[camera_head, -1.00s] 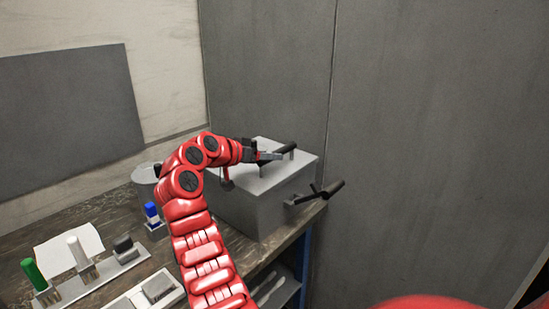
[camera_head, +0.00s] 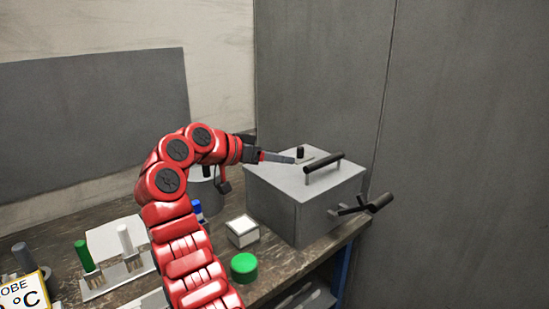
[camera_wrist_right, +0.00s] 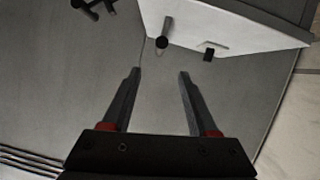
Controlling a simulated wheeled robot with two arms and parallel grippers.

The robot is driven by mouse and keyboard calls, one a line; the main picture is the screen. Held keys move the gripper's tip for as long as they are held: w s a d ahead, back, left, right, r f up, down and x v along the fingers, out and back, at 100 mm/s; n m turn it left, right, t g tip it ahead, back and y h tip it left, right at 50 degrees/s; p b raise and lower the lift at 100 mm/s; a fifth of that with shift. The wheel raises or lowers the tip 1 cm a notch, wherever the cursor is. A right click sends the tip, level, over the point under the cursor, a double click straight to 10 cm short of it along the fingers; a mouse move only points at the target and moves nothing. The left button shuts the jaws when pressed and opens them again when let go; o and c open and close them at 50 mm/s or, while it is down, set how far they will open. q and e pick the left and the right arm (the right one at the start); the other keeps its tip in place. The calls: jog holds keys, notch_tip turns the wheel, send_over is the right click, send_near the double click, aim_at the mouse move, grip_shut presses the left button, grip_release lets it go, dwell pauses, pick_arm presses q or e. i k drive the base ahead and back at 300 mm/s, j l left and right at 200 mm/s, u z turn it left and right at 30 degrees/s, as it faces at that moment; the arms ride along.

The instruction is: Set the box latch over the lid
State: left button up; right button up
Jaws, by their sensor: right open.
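The grey box (camera_head: 270,207) stands on the bench with its flat lid (camera_head: 275,176) closed. A black bar handle (camera_head: 324,168) stands on the lid; it also shows in the wrist view (camera_wrist_right: 163,41). A small black-topped knob (camera_head: 300,152) sits near the lid's back edge and shows in the wrist view (camera_wrist_right: 208,55). A black lever (camera_head: 375,204) sticks out from the box's right side. I cannot tell for sure which part is the latch. My right gripper (camera_head: 293,159) is open and empty, its fingertips near the lid's back left part. The wrist view shows its parted fingers (camera_wrist_right: 158,72).
A green round cap (camera_head: 244,266), a small white box (camera_head: 242,231) and a rack with green and white tubes (camera_head: 115,275) stand on the bench left of the grey box. A grey wall rises close behind. The bench edge (camera_head: 345,243) is at the right.

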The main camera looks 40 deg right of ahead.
aim_at(373, 207)
jog(key=k, duration=1)
